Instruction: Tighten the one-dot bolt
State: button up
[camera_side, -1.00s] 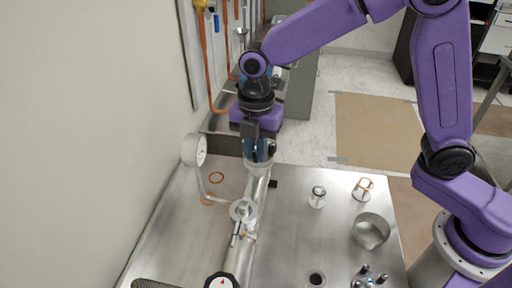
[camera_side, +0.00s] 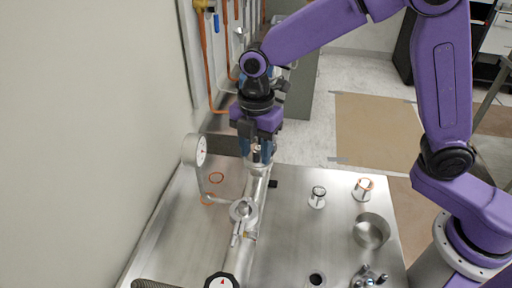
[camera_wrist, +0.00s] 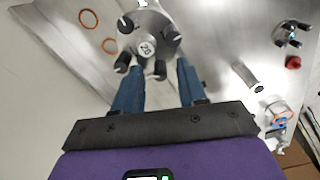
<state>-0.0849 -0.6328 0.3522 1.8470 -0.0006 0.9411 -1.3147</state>
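A round flange (camera_wrist: 158,28) with several dark-capped bolts, one of them a bolt (camera_wrist: 160,69) at its lower edge, shows beyond my fingers in the wrist view. A central disc (camera_wrist: 147,47) carries a small marking. I cannot tell which bolt has one dot. In the side view the flanged pipe end (camera_side: 258,168) lies just below my fingers. My gripper (camera_wrist: 159,67) has its two blue fingers spread apart with nothing between the tips. In the side view my gripper (camera_side: 262,150) points down over the pipe end, and its fingers partly hide the flange.
A pressure gauge (camera_side: 201,150) stands left of the pipe (camera_side: 240,258). Two orange rings (camera_side: 216,178) lie on the metal table (camera_side: 285,230). Right of the pipe are a small cylinder (camera_side: 317,197), an orange-ringed piece (camera_side: 363,188), a round cup (camera_side: 370,231) and a bolted fixture (camera_side: 369,277).

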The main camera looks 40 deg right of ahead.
notch_tip(320, 180, up, 17)
jog(key=shift+r, duration=0.2)
dwell(0.6)
jog(key=shift+s+a, duration=0.1)
jog(key=shift+s, duration=0.05)
jog(key=c, duration=0.3)
jog(key=s+a+f+n+t+h, duration=0.1)
jog(key=s+a+n+t+h, duration=0.15)
jog(key=s+n, duration=0.25)
jog(key=n+t, duration=0.1)
send_near(256, 153)
jog(key=x, duration=0.9)
jog(key=shift+r, duration=0.1)
grip_shut()
